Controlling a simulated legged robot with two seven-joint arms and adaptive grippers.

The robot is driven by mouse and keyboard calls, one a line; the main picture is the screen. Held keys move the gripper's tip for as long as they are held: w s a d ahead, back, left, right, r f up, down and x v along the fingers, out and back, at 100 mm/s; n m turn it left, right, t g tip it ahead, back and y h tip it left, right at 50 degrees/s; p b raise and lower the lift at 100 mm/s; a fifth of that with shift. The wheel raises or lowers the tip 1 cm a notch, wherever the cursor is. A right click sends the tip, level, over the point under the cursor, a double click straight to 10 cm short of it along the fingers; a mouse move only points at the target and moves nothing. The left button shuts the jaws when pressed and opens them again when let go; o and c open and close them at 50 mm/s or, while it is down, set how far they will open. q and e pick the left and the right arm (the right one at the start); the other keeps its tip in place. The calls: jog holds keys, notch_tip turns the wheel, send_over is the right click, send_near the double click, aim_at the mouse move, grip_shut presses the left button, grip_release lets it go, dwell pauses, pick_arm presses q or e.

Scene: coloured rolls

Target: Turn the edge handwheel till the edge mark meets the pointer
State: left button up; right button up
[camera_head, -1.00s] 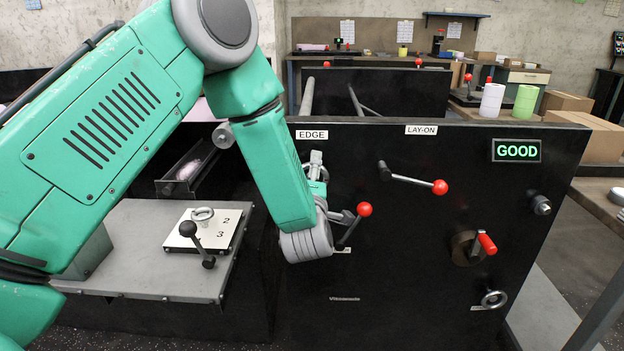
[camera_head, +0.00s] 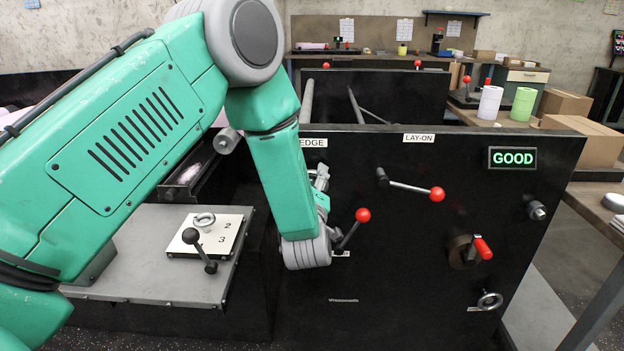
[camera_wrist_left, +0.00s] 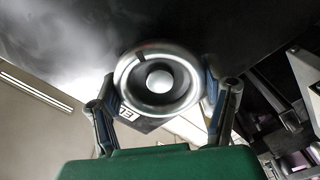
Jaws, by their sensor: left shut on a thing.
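The edge handwheel (camera_wrist_left: 158,82), a round metal wheel with a pale hub, sits between the two fingers of my left gripper (camera_wrist_left: 165,98) in the left wrist view. The fingers are closed on its rim from both sides. A dark notch shows on the rim at its upper left; I cannot tell whether it is the edge mark, and I cannot make out the pointer. In the head view the left gripper (camera_head: 321,182) is at the machine's dark front panel, under the partly covered EDGE label (camera_head: 313,142). My forearm hides most of the wheel there. The right gripper is out of view.
A red-knobbed lever (camera_head: 362,215) stands close to the right of my left wrist. The LAY-ON lever (camera_head: 410,188) and a red-handled crank (camera_head: 481,248) are farther right. A lit GOOD sign (camera_head: 513,158) is at upper right. A grey table (camera_head: 150,270) is at left.

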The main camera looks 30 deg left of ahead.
pick_arm(q)
jog(key=m+p, duration=0.2)
jog(key=m, duration=0.1)
jog(key=shift+s+m, duration=0.1)
jog(key=shift+m, duration=0.3)
jog(key=m+p, duration=0.2)
jog(key=m, duration=0.1)
jog(key=shift+m, duration=0.3)
jog(key=m+p, duration=0.1)
jog(key=m, duration=0.1)
jog(key=shift+m, duration=0.3)
jog(key=shift+d+f+m+p, duration=0.1)
jog(key=shift+m+p, duration=0.45)
jog(key=shift+m, duration=0.95)
jog(key=o, duration=1.1)
jog(key=shift+o, duration=0.2)
